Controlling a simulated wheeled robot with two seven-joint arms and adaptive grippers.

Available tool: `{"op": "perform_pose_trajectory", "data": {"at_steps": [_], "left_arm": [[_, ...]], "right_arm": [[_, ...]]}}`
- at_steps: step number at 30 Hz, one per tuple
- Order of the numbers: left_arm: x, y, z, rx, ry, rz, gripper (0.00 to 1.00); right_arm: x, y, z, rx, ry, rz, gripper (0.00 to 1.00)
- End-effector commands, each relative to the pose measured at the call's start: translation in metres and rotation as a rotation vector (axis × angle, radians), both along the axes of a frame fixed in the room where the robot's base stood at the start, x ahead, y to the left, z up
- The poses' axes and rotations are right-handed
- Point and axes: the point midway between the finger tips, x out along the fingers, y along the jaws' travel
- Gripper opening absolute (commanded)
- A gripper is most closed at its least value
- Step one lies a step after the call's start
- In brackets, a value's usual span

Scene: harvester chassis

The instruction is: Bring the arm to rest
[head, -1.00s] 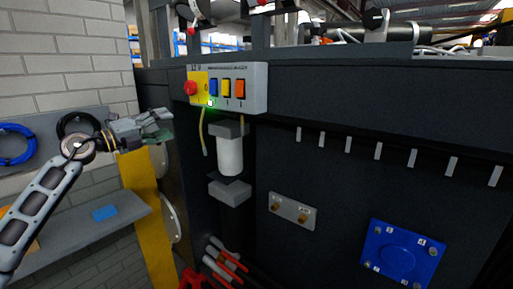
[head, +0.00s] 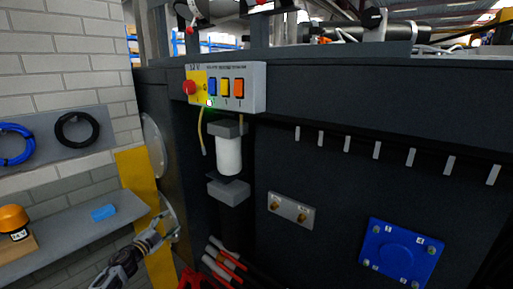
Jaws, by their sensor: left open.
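My left gripper (head: 170,224) is low at the left, in front of the yellow post (head: 148,205) and near the right end of the grey shelf. Its fingers are apart and nothing is seen between them. Its arm comes up from the bottom edge of the view. The dark harvester chassis (head: 300,170) fills the middle and right. My right gripper is not in view.
A switch box (head: 255,88) with a red button (head: 190,87) is on the chassis. A grey shelf (head: 70,228) holds a blue block (head: 104,212) and an orange beacon (head: 14,220). Red-handled tools (head: 222,262) stand below the white cylinder (head: 229,155).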

Motion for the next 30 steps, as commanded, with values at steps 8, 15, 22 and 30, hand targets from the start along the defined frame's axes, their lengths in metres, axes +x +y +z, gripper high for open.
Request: {"op": "perform_pose_trajectory", "data": {"at_steps": [8, 15, 22, 30], "left_arm": [[-0.039, 0.01, -0.126, -0.118, 0.188, 0.123, 0.61], [-0.088, 0.013, -0.225, -0.197, 0.347, 0.228, 0.61], [-0.148, 0.01, -0.313, -0.257, 0.501, 0.324, 0.61], [-0.232, 0.001, -0.405, -0.313, 0.686, 0.434, 0.61]], "right_arm": [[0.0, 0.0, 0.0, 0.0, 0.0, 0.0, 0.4], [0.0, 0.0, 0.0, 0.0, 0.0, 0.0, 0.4], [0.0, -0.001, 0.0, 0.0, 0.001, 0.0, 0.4], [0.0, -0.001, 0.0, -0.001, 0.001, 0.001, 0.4]]}}
